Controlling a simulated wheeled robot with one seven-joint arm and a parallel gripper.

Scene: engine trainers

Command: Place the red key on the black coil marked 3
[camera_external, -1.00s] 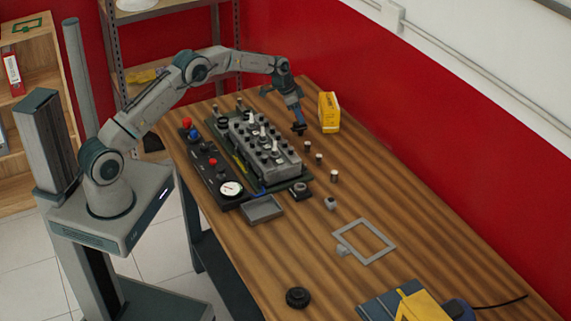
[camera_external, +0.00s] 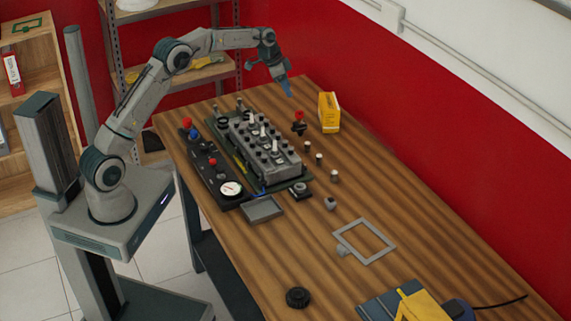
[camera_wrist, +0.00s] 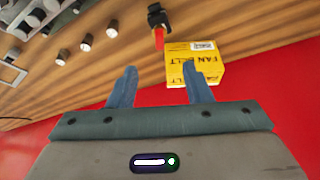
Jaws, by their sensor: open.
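The red key (camera_external: 299,115) stands upright on a small black coil (camera_external: 299,128) on the table, right of the grey engine block. In the wrist view the red key (camera_wrist: 159,38) and the black coil (camera_wrist: 157,14) show beyond my fingertips. Any number on the coil is too small to read. My gripper (camera_external: 288,91) is open and empty, above the key and slightly to its left, clear of it. Its two blue fingers (camera_wrist: 160,70) are spread apart in the wrist view with nothing between them.
A yellow fan belt box (camera_external: 329,112) stands close right of the coil. The engine block (camera_external: 263,145) with several posts is to the left. Small cylinders (camera_external: 319,159) stand in front.

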